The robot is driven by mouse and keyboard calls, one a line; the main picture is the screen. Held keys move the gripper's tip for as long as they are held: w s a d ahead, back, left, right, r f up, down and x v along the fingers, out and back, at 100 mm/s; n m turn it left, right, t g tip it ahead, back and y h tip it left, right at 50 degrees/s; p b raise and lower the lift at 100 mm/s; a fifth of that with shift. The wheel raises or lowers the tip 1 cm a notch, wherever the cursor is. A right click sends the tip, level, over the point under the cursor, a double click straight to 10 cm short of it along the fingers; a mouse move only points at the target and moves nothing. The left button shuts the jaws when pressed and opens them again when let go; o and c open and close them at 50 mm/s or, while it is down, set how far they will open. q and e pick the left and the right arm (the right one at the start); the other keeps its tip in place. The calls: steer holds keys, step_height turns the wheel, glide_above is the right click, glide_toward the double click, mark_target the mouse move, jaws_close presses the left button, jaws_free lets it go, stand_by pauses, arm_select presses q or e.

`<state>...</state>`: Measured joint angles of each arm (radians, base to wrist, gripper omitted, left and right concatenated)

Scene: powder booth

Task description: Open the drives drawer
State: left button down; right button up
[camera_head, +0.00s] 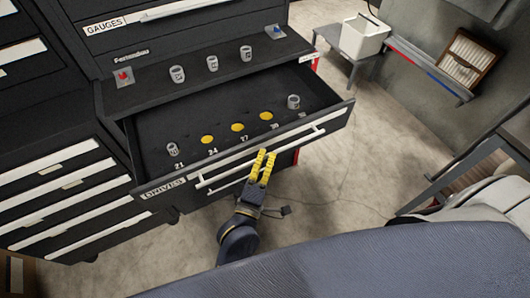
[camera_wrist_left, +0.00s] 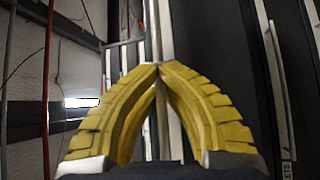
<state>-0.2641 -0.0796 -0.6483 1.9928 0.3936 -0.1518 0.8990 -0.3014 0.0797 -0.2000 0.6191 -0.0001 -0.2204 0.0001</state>
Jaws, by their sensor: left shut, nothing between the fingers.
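The drives drawer (camera_head: 290,133), dark with a "DRIVES" label (camera_head: 163,188) at the left of its front, stands pulled out of the cabinet with its inside showing. Its long pale handle (camera_head: 225,168) runs along the front. My left gripper (camera_head: 263,154) has yellow fingers, shut and empty, in front of the drawer front close by the handle. In the left wrist view the fingertips (camera_wrist_left: 158,67) meet in front of a pale upright bar; I cannot tell if they touch it. My right gripper is not in view.
Inside the drawer are grey sockets (camera_head: 293,102) and yellow round spots (camera_head: 237,127). A shelf above holds several sockets (camera_head: 212,63). Closed drawers (camera_head: 50,172) stand at the left. A white bin (camera_head: 363,37) sits on a small table at the back right. Open floor (camera_head: 350,160) lies right of the drawer.

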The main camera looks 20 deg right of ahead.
arm_select(q)
steer(key=c, duration=2.1)
jaws_free()
steer(key=shift+a, duration=0.1)
steer(key=o, duration=0.6)
steer(key=v, duration=1.2)
steer(key=shift+c, duration=0.3)
